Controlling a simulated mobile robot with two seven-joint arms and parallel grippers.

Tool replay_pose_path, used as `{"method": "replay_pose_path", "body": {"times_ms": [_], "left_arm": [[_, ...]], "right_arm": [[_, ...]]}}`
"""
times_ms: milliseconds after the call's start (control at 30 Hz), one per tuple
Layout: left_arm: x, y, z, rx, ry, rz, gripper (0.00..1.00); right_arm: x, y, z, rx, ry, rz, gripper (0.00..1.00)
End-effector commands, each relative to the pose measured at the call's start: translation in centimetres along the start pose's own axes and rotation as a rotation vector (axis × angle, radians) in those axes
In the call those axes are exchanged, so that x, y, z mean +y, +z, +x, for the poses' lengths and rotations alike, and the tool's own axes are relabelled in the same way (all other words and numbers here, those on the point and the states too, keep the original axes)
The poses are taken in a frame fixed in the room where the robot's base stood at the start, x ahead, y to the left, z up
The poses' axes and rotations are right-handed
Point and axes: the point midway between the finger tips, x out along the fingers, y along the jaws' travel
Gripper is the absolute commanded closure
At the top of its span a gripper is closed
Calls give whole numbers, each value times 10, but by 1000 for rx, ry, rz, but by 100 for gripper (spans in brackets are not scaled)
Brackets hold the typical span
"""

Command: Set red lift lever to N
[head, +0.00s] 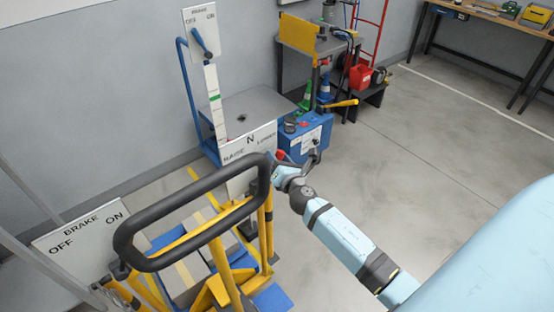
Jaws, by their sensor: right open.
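The white lift panel (246,148) carries the words RAISE, N and LOWER, with N in the middle and LOWER at the right. A small red knob (281,155), apparently the lift lever's end, shows past the panel's right edge, on the LOWER side. The lever's shaft is hidden, so its exact setting cannot be read. My right gripper (300,160) is open beside the red knob. Whether the knob lies between the fingers or touches one cannot be told. My left gripper is out of view.
A black looped handle (190,262) on a yellow-framed cart stands close in front of the panel. BRAKE panels with OFF and ON stand at the left (82,236) and upper middle (215,36). A blue box (306,138) is behind the gripper. The floor at the right is clear.

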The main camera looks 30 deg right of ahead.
Motion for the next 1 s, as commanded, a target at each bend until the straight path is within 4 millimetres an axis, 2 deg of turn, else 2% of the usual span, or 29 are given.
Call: {"method": "replay_pose_path", "body": {"times_ms": [100,333,667,1000], "left_arm": [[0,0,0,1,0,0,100],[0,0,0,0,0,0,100],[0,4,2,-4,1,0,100],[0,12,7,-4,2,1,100]], "right_arm": [[0,0,0,0,0,0,47],[0,0,0,0,0,0,100],[3,-1,-1,-6,5,-30,100],[24,-4,-6,-47,33,-231,100]]}}
